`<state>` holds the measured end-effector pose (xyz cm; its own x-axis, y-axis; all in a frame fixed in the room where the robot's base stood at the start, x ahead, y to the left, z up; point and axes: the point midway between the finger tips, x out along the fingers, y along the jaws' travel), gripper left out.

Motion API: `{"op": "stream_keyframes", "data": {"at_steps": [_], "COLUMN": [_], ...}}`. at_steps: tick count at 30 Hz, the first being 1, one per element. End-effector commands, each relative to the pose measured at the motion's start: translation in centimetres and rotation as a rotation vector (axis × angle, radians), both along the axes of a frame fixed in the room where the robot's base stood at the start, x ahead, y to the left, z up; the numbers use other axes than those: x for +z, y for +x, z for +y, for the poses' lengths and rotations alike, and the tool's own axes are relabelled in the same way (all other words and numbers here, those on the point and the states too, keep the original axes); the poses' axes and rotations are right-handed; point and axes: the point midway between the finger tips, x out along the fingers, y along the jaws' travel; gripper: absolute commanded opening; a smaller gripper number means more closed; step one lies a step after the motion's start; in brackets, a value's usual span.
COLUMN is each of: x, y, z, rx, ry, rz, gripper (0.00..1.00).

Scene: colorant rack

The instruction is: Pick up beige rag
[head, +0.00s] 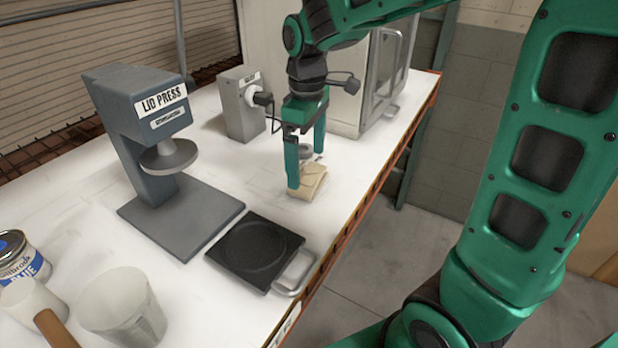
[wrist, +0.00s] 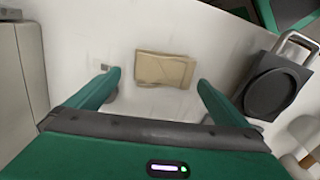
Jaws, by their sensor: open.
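The beige rag (head: 311,181) lies folded on the white bench top near its right edge. In the wrist view the rag (wrist: 165,70) lies flat between and a little beyond my two fingertips. My gripper (head: 306,168) is open and points down over the rag. In the head view the left finger overlaps part of the rag, and I cannot tell whether it touches. In the wrist view my fingers (wrist: 158,78) stand apart on either side of the rag, with nothing held between them.
A black plate with a metal handle (head: 256,250) lies nearer the front. The lid press (head: 150,130) stands left. A grey box with a plug (head: 240,112) and a pale cabinet (head: 352,120) stand behind. A clear cup (head: 125,310) and paint can (head: 22,256) are front left.

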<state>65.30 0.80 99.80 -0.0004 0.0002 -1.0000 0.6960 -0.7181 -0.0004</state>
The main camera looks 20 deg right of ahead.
Motion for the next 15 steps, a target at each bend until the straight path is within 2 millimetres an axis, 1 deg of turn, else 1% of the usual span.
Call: {"op": "stream_keyframes", "data": {"at_steps": [3, 7, 10, 15], "x": [-1.8, -3.4, -4.0, -4.2], "y": [-0.3, -0.3, -0.2, -0.2], "z": [-0.3, -0.4, -0.4, -0.4], "rx": [0.0, -0.001, -0.001, -0.002], "ry": [-0.001, -0.001, 0.0, 0.0], "rz": [0.005, 0.004, 0.001, 0.0], "gripper": [1.0, 1.0, 1.0, 1.0]}}
